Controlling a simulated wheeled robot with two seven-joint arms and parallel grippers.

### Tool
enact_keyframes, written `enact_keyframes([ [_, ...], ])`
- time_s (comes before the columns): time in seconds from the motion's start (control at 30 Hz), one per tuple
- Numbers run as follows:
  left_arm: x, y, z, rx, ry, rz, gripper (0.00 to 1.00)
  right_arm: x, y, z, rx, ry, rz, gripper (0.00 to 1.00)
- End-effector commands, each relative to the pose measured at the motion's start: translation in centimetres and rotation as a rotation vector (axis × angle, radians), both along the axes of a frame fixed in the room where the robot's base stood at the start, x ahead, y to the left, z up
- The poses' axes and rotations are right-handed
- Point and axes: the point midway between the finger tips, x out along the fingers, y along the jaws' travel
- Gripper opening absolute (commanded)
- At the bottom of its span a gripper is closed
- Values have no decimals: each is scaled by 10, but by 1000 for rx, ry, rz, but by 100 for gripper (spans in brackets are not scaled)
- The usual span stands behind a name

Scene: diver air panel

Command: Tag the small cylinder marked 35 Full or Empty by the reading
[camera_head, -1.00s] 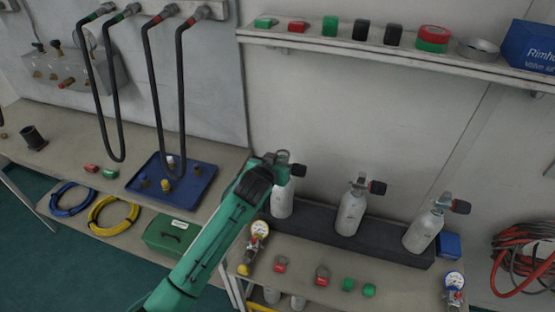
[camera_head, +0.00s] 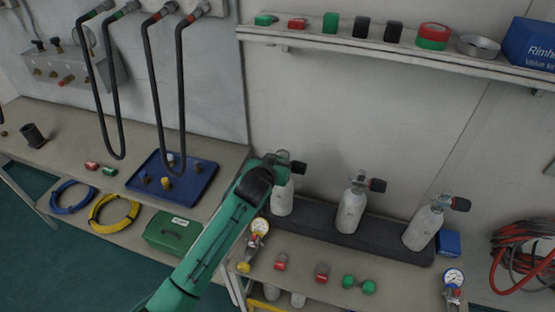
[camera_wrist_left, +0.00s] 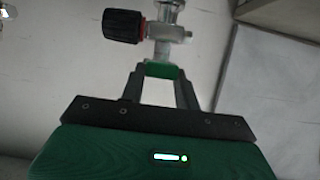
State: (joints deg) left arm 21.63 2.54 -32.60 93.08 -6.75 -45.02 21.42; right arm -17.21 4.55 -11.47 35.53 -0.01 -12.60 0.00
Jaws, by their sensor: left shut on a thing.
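My left gripper (camera_wrist_left: 160,82) is at the left cylinder's valve (camera_wrist_left: 160,32), which has a black knob. It is shut on a small green tag (camera_wrist_left: 161,70) right at the valve's lower end; I cannot tell whether the tag is around the neck. Red tags (camera_head: 281,262) and green tags (camera_head: 348,282) lie on the bench. My right gripper is out of view.
One gauge (camera_head: 259,227) lies at the bench's left, another (camera_head: 454,278) at its right. A shelf (camera_head: 400,55) with tags, tape and a blue box (camera_head: 530,45) runs above. A blue tray (camera_head: 190,190) and hanging hoses (camera_head: 154,90) are on the left.

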Motion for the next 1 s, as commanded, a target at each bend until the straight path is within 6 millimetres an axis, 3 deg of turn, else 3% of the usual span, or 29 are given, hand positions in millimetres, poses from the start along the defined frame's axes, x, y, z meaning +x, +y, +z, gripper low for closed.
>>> enact_keyframes([
  [1.0,0,0,-14,0,0,0,10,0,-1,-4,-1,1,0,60],
])
